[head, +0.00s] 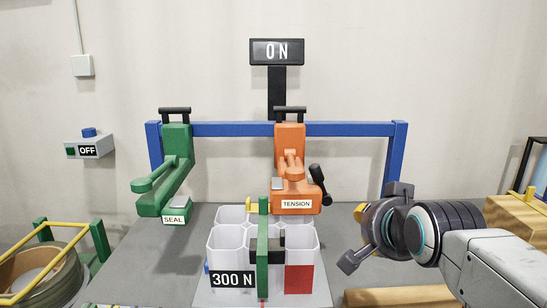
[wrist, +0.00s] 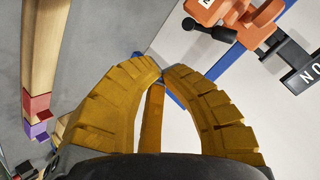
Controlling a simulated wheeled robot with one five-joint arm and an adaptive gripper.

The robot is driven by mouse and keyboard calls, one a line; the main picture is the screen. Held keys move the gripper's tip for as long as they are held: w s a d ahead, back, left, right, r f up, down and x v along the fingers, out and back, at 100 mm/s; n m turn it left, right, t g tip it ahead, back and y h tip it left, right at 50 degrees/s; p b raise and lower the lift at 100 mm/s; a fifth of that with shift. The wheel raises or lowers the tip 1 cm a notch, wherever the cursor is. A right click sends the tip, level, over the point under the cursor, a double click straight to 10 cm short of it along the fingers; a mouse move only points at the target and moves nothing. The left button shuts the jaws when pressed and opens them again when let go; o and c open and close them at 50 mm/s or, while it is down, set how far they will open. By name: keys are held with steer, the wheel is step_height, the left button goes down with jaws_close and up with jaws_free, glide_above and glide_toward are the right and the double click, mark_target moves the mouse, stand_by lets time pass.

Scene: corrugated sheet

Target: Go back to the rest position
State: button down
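My gripper (wrist: 163,68) shows in the wrist view as two ribbed yellow-brown fingers that curve together, their tips almost meeting. Nothing is seen held at the tips. A narrow orange-brown bar shows in the gap between the fingers; I cannot tell what it is. In the head view my gripper (head: 375,228) is at the right, above the grey table (head: 140,250) and to the right of the orange tension tool (head: 290,170), apart from it. The fingertips are not clear in the head view.
A blue frame (head: 235,129) carries the orange tool and a green seal tool (head: 176,165). White cups (head: 228,242) stand below, with a 300 N label. A wooden crate (head: 515,222) is at the right.

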steer(key=s+n+g+p, duration=0.8)
steer(key=s+p, duration=0.7)
steer(key=s, duration=0.6)
steer(key=shift+s+f+p, duration=0.3)
steer(key=shift+s+p, duration=0.05)
steer(key=shift+s, duration=0.05)
steer(key=shift+a, duration=0.1)
